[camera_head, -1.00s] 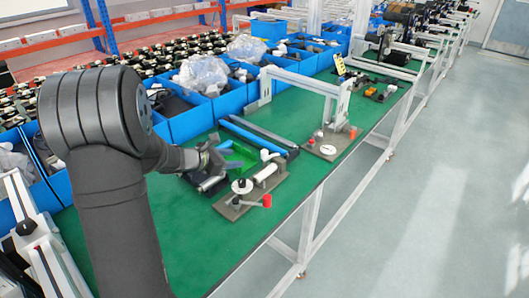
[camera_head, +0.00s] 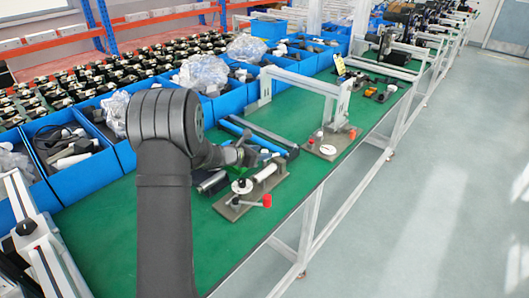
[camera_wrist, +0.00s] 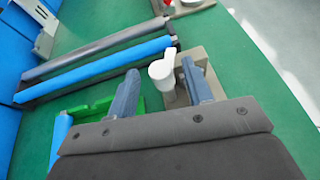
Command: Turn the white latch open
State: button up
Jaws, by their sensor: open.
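The white latch (camera_wrist: 162,76), a round white piece with a short arm pointing up the picture, shows in the wrist view on a grey-brown base plate (camera_wrist: 178,97). My gripper (camera_wrist: 163,80) is open, one finger on each side of the latch in that view. I cannot tell whether a finger touches it. In the head view my gripper (camera_head: 248,156) is over the far end of the base plate (camera_head: 231,211), which also carries a white disc (camera_head: 242,186) and a red-ended handle (camera_head: 267,201). The latch is hard to make out there.
Blue and grey bars (camera_wrist: 98,68) and a green part (camera_wrist: 92,110) lie left of the latch. A second fixture (camera_head: 327,151) and a white frame (camera_head: 305,82) stand farther along the green table (camera_head: 100,235). Blue bins (camera_head: 188,122) line the back.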

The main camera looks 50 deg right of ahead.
jog(key=shift+x, duration=1.25)
jog(key=c, duration=1)
jog(key=shift+n+t, duration=0.7)
jog(key=shift+t, duration=0.1)
jog(key=shift+d+r+n+t, duration=0.1)
jog(key=shift+r+n+t, duration=0.05)
jog(key=shift+n+t, duration=1.25)
jog(key=shift+t+y, duration=0.3)
jog(key=shift+t, duration=0.2)
